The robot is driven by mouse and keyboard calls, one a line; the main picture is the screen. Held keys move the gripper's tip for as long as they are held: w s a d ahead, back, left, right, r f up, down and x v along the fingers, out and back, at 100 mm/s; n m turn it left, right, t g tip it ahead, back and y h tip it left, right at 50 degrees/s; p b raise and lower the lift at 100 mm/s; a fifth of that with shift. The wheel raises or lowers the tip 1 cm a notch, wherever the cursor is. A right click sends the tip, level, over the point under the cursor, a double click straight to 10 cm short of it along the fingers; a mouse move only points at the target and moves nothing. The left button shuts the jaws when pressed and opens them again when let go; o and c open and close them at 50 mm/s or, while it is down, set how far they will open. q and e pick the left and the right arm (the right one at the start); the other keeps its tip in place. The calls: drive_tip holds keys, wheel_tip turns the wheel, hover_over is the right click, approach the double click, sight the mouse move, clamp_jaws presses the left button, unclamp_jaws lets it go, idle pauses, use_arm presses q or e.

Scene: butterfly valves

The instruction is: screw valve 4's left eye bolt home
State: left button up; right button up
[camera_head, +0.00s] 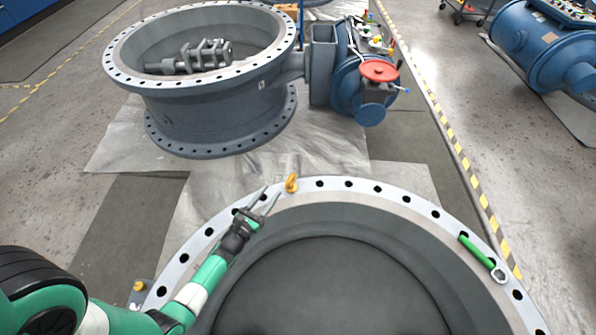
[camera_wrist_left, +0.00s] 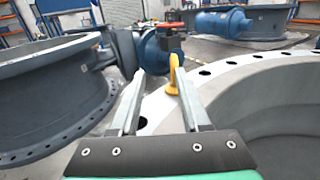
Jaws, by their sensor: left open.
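The yellow eye bolt (camera_head: 291,183) stands upright on the flange of the near valve (camera_head: 400,194), at its far side. My left gripper (camera_head: 271,194) is open, with its fingertips just to the left of the eye bolt and pointing towards it. In the left wrist view the eye bolt (camera_wrist_left: 173,75) shows near the tip of the right finger, and nothing is clamped between the fingers (camera_wrist_left: 154,78). I cannot tell whether the right finger touches it. The eye bolt's lower end is hidden. My right gripper is not in view.
A green-handled ring tool (camera_head: 478,251) lies on the flange at the right. Another yellow eye bolt (camera_head: 138,286) shows low at the left. A second large valve (camera_head: 215,110) with a red handwheel (camera_head: 379,71) stands behind. The near valve's bore is open and empty.

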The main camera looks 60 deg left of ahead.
sight(286, 183)
use_arm(q)
drive_tip(key=shift+w+d+f, duration=0.2)
drive_tip(key=shift+w+d, duration=0.4)
drive_tip(key=shift+w+d+f, duration=0.15)
drive_tip(key=shift+w+d, duration=0.4)
drive_tip(key=shift+d, duration=0.05)
drive_tip(key=shift+w+a+b, duration=0.6)
drive_tip(key=shift+w+a, duration=0.05)
drive_tip(key=shift+a, duration=0.35)
drive_tip(key=b+x, duration=0.2)
drive_tip(key=x, duration=0.7)
drive_tip(key=shift+d+r+b, duration=0.1)
drive_tip(key=shift+b, duration=0.25)
use_arm(e)
drive_tip(key=f, duration=0.1)
drive_tip(key=w+f, duration=0.1)
drive_tip(key=f, duration=0.1)
drive_tip(key=shift+w+d+f+y, duration=0.2)
drive_tip(key=shift+d+f+y, duration=0.1)
drive_tip(key=shift+d, duration=0.05)
use_arm(q)
drive_tip(key=shift+d, duration=0.1)
clamp_jaws()
